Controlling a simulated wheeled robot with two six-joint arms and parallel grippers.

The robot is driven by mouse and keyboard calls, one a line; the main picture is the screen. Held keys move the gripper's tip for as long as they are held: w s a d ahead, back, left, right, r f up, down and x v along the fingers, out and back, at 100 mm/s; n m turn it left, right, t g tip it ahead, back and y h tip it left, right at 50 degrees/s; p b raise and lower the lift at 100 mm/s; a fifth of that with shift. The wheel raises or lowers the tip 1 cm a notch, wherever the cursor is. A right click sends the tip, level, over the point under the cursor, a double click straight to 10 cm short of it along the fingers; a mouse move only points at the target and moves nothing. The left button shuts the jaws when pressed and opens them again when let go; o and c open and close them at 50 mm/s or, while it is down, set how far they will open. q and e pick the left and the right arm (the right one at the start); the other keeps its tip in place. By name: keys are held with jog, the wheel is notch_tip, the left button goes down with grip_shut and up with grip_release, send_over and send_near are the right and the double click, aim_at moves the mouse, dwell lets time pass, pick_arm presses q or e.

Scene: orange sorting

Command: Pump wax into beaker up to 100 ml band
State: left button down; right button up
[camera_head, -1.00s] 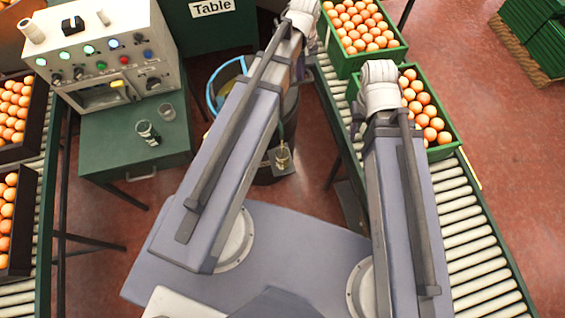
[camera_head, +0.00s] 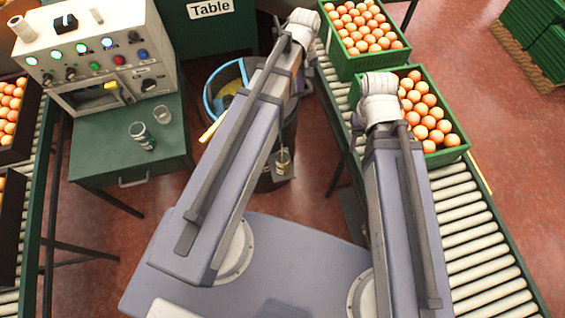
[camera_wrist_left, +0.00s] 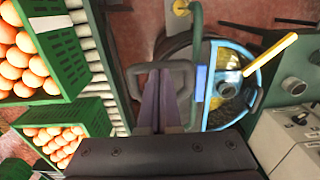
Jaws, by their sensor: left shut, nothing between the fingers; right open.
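A dark drum with a blue rim (camera_head: 207,95) stands behind my left arm, which hides part of it. In the left wrist view its blue ring (camera_wrist_left: 258,98) surrounds yellowish wax (camera_wrist_left: 224,112). A yellow lever (camera_wrist_left: 270,54) crosses the rim there; its end (camera_head: 209,133) sticks out left of my arm in the head view. A small glass beaker (camera_head: 283,161) with amber content stands at the drum's front; its level is too small to read. My left gripper (camera_wrist_left: 165,82) is shut and empty, apart from the lever, near a green curved tube (camera_wrist_left: 197,50). My right gripper is not visible.
A roller conveyor (camera_head: 470,235) with green orange crates (camera_head: 448,155) runs along the right.

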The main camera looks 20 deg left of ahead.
pick_arm(q)
notch_tip(320, 180, up, 12)
jog(key=p, duration=1.1)
jog(key=shift+r, duration=0.25)
jog(key=shift+f, duration=0.15)
notch_tip(320, 180, down, 15)
jog(key=b, duration=1.5)
jog(key=shift+f, duration=0.1)
notch_tip(320, 180, up, 16)
jog(key=p, duration=1.5)
jog(key=shift+f, duration=0.2)
